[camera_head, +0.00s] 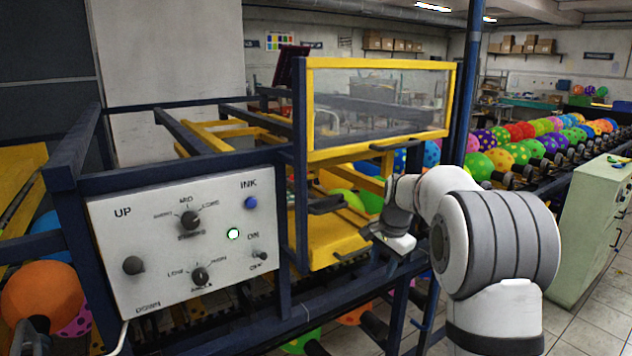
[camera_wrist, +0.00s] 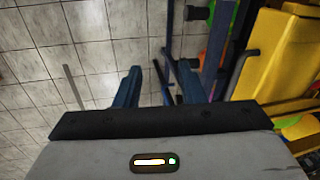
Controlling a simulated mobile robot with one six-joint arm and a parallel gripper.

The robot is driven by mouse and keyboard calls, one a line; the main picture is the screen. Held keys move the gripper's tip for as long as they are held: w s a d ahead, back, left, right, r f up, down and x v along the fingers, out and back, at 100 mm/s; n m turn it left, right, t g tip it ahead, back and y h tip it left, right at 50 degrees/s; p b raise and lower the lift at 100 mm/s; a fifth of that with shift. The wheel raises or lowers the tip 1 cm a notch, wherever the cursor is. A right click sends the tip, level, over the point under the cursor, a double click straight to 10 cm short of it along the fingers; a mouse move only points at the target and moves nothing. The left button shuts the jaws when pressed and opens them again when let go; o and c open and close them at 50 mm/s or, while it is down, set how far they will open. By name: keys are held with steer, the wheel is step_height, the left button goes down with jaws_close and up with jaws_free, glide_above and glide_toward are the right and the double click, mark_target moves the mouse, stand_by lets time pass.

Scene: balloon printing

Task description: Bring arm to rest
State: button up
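My white and grey arm rises at the right of the head view, bent at the elbow. My gripper (camera_head: 360,245) is in front of the yellow and blue printing machine, by its right side. In the wrist view, the two dark fingers of my gripper (camera_wrist: 161,86) stand apart with nothing between them. The gripper is open and empty. Part of the machine behind it is hidden by my arm.
A control panel (camera_head: 150,235) with knobs is on the machine's front left. The machine's clear guard window (camera_head: 380,105) and blue frame are close to my gripper. Balloons (camera_head: 520,150) line a conveyor behind. A pale green cabinet (camera_head: 590,225) stands right. Tiled floor (camera_wrist: 40,60) shows below.

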steer(key=s+a+r+n+b, duration=0.15)
steer(key=s+n+b, duration=0.3)
steer(key=s, duration=1.45)
steer(key=s+f+n+b, duration=0.1)
steer(key=s+f+n, duration=0.1)
steer(key=s, duration=0.6)
steer(key=s+f+n+t+h+b, duration=0.1)
steer(key=s+f+n, duration=0.2)
steer(key=s, duration=0.6)
steer(key=shift+f+n, duration=0.35)
steer(key=shift+f, duration=0.45)
